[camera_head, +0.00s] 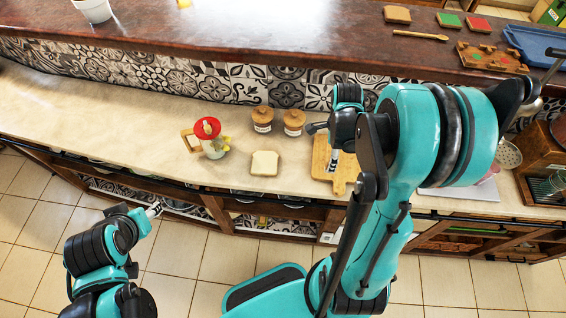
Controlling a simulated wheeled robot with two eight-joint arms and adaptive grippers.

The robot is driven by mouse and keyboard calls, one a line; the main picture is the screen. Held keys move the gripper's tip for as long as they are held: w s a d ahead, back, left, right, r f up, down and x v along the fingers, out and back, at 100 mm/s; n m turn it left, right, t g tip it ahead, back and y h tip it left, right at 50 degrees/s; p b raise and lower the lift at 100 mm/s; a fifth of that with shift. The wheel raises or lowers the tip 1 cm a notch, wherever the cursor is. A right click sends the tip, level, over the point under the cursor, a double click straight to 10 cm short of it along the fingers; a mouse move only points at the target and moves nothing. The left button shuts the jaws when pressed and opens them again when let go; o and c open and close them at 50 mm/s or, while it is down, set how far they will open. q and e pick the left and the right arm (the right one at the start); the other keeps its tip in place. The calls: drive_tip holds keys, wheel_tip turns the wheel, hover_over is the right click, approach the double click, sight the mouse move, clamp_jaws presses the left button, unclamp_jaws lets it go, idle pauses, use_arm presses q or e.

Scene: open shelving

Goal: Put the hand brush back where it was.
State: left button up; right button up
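I cannot make out a hand brush for certain in the head view. My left gripper (154,208) is at the lower left, in front of the counter and over the tiled floor. Its fingertips look close together, and I see no object in them. My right gripper (333,161) points down over the wooden cutting board (322,176) on the counter. My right arm covers much of it, so its grip is unclear. A dark rounded piece (315,128) sticks out left of my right wrist; I cannot tell what it is.
The counter holds a pitcher with a red lid (207,128), a bread slice (264,163) and two lidded jars (262,119). The upper ledge holds a wooden spoon (420,35) and a blue tray (540,50). The counter's left stretch is clear.

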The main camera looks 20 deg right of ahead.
drive_tip(key=w+a+f, duration=0.2)
drive_tip(key=w+a+f+b, duration=0.1)
drive_tip(key=w+a+f, duration=0.1)
drive_tip(key=w, duration=0.1)
drive_tip(key=w+a+f+b, duration=0.1)
drive_tip(key=w+a+f, duration=0.1)
drive_tip(key=w+a, duration=0.1)
drive_tip(key=shift+f, duration=0.35)
wheel_tip(320, 180, down, 4)
drive_tip(key=shift+r+b, duration=0.1)
drive_tip(key=shift+b, duration=0.45)
drive_tip(key=shift+f, duration=0.2)
drive_tip(key=shift+f, duration=0.15)
drive_tip(key=o, duration=1.1)
drive_tip(key=shift+c, duration=0.2)
